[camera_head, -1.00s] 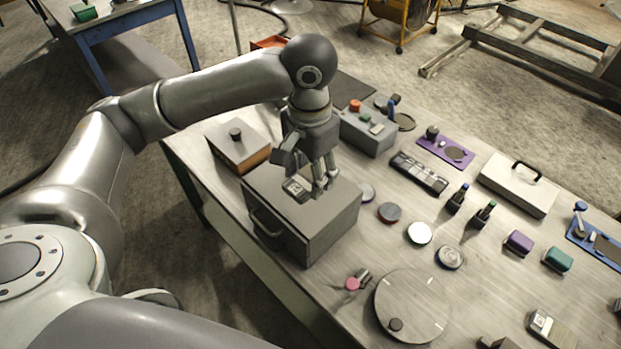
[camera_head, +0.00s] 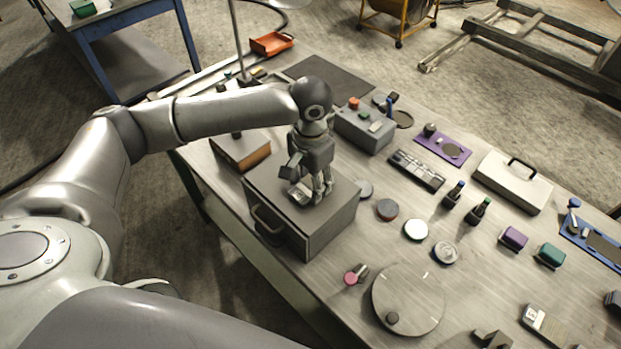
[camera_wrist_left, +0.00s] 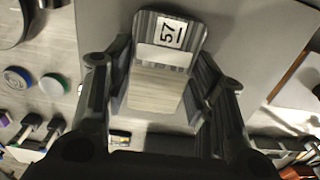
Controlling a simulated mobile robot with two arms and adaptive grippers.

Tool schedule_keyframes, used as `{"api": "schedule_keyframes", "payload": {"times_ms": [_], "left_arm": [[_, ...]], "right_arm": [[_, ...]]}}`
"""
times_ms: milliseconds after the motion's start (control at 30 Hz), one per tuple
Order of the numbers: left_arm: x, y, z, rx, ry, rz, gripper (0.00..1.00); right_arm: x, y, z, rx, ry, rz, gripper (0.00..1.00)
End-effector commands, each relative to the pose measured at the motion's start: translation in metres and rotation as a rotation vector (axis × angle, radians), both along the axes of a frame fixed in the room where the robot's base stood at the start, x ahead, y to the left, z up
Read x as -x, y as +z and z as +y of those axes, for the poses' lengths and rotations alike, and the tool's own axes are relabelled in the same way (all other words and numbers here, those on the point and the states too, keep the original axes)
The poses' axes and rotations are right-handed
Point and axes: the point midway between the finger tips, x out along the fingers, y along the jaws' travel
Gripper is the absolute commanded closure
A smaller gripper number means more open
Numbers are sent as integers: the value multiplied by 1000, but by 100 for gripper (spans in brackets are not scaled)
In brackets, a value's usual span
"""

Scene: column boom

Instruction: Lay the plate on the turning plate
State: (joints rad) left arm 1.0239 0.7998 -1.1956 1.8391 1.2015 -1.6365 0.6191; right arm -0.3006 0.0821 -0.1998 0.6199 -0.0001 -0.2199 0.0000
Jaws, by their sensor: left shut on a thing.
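The plate (camera_wrist_left: 176,33) is a small ribbed dark piece with a white "57" label in the left wrist view. In the head view the plate (camera_head: 300,193) is small and partly hidden by my gripper, over the top of a grey box (camera_head: 262,184). My left gripper (camera_head: 319,198) points down over the box and is shut on the plate; its fingers flank the plate in the left wrist view. I cannot tell if the plate touches the box. The turning plate (camera_head: 412,285) is a round grey disc with a dark knob, on the bench's near part. My right gripper is out of view.
Pink-ended piece (camera_head: 351,278) lies between the box and the turning plate. Several round discs, such as the white one (camera_head: 416,229), lie behind it. A grey button box (camera_head: 365,130) and a white case (camera_head: 513,183) stand farther back. The turning plate's top is mostly bare.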

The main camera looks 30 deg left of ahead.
Motion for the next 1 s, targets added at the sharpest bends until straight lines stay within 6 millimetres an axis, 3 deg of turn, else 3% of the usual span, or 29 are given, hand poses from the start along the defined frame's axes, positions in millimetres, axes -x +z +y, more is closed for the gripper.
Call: {"api": "schedule_keyframes", "payload": {"times_ms": [100, 133, 300, 700, 867, 1000], "left_arm": [[-1, 0, 0, 2, 0, -3, 97], [0, -2, 0, 0, 0, 0, 49], [0, -2, 0, 0, 0, 0, 29], [0, 2, 0, 2, 0, -2, 29], [-1, 26, -1, 2, 0, -5, 29], [-2, 58, -1, 2, 0, -7, 29]], "right_arm": [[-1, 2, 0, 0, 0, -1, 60], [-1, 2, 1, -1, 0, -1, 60], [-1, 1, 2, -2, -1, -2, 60], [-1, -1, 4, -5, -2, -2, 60], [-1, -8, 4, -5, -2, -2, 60], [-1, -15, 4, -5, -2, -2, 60]]}}
